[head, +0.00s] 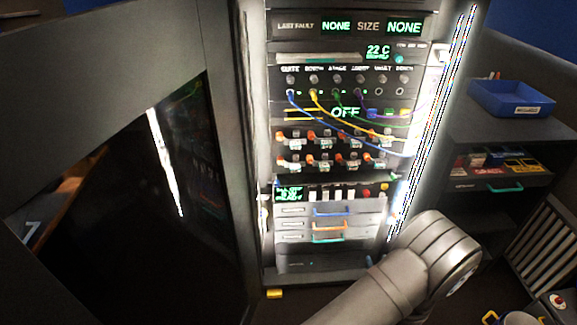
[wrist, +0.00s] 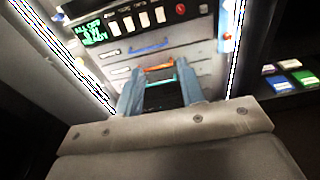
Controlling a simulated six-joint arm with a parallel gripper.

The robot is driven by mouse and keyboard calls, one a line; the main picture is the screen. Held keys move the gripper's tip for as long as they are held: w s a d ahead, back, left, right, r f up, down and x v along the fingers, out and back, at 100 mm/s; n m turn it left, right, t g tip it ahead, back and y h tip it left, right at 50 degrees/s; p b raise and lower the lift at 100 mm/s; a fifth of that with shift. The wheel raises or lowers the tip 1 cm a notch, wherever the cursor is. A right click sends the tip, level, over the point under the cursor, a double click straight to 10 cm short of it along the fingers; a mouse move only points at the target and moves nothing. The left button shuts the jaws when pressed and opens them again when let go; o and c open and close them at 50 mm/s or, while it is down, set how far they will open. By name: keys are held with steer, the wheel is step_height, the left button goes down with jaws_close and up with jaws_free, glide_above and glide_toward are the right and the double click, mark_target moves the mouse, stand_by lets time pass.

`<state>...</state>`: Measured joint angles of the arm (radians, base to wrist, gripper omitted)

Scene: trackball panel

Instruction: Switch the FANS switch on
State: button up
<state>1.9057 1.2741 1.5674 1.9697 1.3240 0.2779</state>
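A row of several white rocker switches (head: 331,194) sits on the dark panel low in the lit rack, right of a small green-text display (head: 289,194). In the wrist view the switches (wrist: 143,19) are at the top, and the display (wrist: 91,34) seems to read "ALL OFF" and "READY". The switch labels are too small to read, so I cannot tell which one is FANS. My gripper (wrist: 158,74) is open and empty, its two fingers apart below the switch row, in front of the drawers. In the head view my gripper is hidden.
Drawers with blue, orange and green handles (head: 330,228) lie under the switches. A red knob (head: 367,193) is just right of them. Patch cables (head: 350,118) cross the rack above. A blue bin (head: 511,99) stands at right; a dark door (head: 120,190) is at left.

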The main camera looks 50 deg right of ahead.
steer(key=shift+w+f, duration=0.15)
steer(key=c, duration=0.3)
steer(key=w+f+y, duration=0.1)
steer(key=w+a+f+y, duration=0.1)
steer(key=f, duration=0.1)
steer(key=w+f+g+y, duration=0.1)
steer(key=f, duration=0.1)
steer(key=shift+w+a+n, duration=0.25)
steer(key=shift+a+n, duration=0.05)
steer(key=shift+n, duration=0.1)
jaws_close()
step_height(320, 180, down, 14)
steer(key=a+n+g+y, duration=0.3)
steer(key=n+g+y, duration=0.15)
steer(key=g, duration=0.55)
steer(key=w+d+r+n+h, duration=0.4)
steer(key=w+d+r+h, duration=0.8)
steer(key=w+r, duration=0.3)
steer(key=shift+w+d+r+n+g+h, duration=0.15)
steer(key=shift+w+n+g+h, duration=0.25)
steer(key=shift+w, duration=0.35)
